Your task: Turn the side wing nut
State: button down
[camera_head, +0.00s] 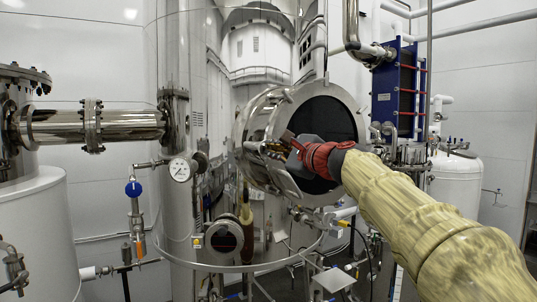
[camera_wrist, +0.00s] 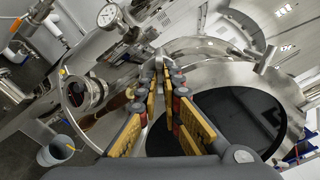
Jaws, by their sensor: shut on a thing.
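The round steel manway (camera_head: 262,115) on the tank's side has a dark round window (camera_head: 335,118). The manway rim and the dark window (camera_wrist: 235,115) also show in the wrist view. My gripper (camera_head: 272,150) reaches to the manway's left rim, where the arm hides part of the window. In the wrist view my gripper's two yellow-padded fingers (camera_wrist: 163,80) are closed in around the side wing nut (camera_wrist: 159,62) at the rim. The fingertips cover most of the nut, so its angle is hard to tell.
Another clamp handle (camera_wrist: 266,56) stands on the rim to the right. A pressure gauge (camera_head: 180,169) and a small round port (camera_head: 224,237) are on the tank, left of and below the manway. A blue heat exchanger (camera_head: 396,92) stands behind my arm.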

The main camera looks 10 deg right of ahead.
jog(key=shift+f+n+b, duration=0.1)
jog(key=shift+n+b, duration=0.85)
jog(key=shift+n, duration=0.25)
jog(key=shift+n+b, duration=0.95)
jog(key=shift+n, duration=0.15)
